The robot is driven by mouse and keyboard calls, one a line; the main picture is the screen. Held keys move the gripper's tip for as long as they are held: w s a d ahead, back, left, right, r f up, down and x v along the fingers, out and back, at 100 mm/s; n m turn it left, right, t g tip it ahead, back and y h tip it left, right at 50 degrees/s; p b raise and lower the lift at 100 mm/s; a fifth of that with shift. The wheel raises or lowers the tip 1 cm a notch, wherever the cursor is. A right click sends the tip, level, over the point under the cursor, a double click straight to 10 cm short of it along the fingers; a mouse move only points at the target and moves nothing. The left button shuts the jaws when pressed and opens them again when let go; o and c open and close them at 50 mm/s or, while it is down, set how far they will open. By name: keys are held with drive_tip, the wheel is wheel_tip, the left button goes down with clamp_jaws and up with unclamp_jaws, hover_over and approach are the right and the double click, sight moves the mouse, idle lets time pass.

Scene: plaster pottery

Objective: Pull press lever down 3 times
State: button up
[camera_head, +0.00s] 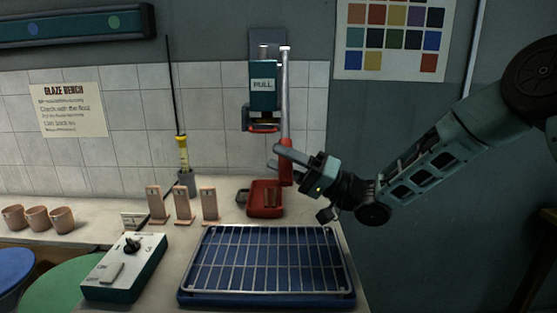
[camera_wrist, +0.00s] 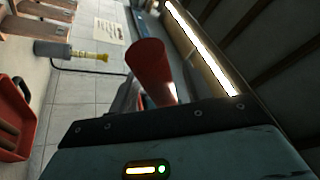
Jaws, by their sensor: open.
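The press (camera_head: 263,88) stands against the tiled wall, a teal block marked PULL. Its grey lever (camera_head: 284,95) hangs straight down at the right side and ends in a red handle (camera_head: 286,163). A red tray (camera_head: 264,205) sits at the press's foot. My gripper (camera_head: 277,157) is open, with its fingers at the red handle's height. In the wrist view the red handle (camera_wrist: 148,62) appears just beyond the gripper body, apparently between the fingers, which are mostly hidden. I cannot tell whether they touch it.
A wire rack (camera_head: 268,260) on a blue tray fills the bench front. A control box (camera_head: 124,267) stands left of it. Several upright pinkish tiles (camera_head: 182,204) stand behind. Terracotta cups (camera_head: 37,219) sit far left. A yellow-handled tool (camera_head: 183,152) stands left of the press.

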drive_tip(key=b+v, duration=0.2)
drive_tip(key=v, duration=1.4)
drive_tip(key=shift+d, duration=0.15)
